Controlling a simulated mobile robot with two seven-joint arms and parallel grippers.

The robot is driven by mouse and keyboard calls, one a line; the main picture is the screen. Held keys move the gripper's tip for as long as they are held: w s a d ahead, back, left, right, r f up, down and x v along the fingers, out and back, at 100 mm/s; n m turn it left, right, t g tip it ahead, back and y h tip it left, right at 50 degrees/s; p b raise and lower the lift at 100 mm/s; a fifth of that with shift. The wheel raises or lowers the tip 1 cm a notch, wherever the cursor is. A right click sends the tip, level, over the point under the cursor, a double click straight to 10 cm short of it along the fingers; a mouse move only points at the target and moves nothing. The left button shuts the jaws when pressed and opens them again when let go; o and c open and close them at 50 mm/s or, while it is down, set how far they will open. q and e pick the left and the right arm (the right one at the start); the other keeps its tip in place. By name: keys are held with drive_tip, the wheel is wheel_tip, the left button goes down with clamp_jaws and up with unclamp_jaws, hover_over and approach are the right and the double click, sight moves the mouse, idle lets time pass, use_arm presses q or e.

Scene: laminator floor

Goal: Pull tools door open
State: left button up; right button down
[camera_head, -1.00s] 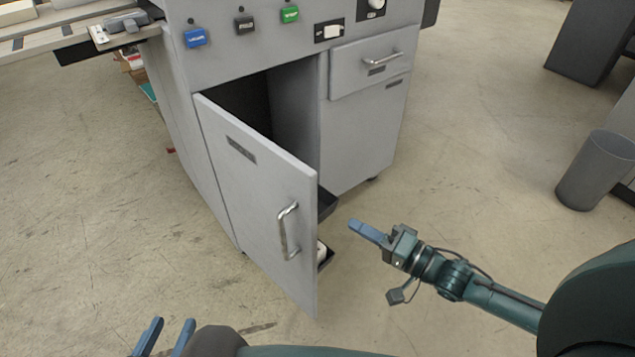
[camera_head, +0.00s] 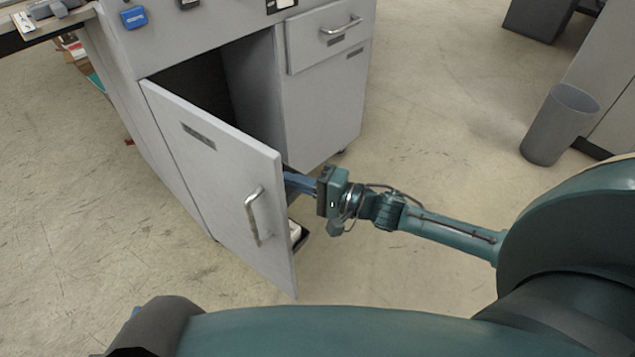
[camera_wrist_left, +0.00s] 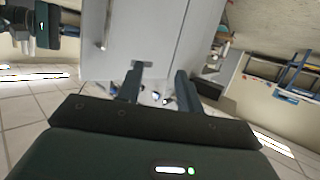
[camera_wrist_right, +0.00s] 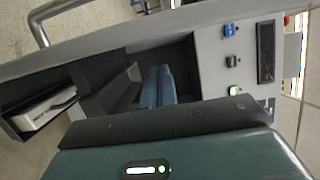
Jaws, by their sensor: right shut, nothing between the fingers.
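The grey tools door (camera_head: 215,185) on the machine's front stands part open, swung out from its left side. Its metal handle (camera_head: 255,216) is near the free edge. My right gripper (camera_head: 290,181) is shut and empty. It reaches in from the right at the door's free edge, its fingertips partly hidden behind the door. In the right wrist view the closed blue fingers (camera_wrist_right: 157,86) point into the cabinet, beside the door's inner side; I cannot tell whether they touch it. My left gripper (camera_wrist_left: 160,82) is open and empty, facing the door front from a distance; the head view shows little of it.
The cabinet opening (camera_head: 205,85) is dark inside. A white item lies in a dark tray (camera_wrist_right: 20,125) on the door's inner side. A closed drawer (camera_head: 325,35) is to the right. A grey bin (camera_head: 558,125) stands far right on open floor.

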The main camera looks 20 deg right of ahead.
sight(252, 222)
drive_tip(key=shift+s+a, duration=0.35)
drive_tip(key=shift+a, duration=0.2)
drive_tip(key=shift+s+a, duration=0.3)
drive_tip(key=shift+a, duration=0.2)
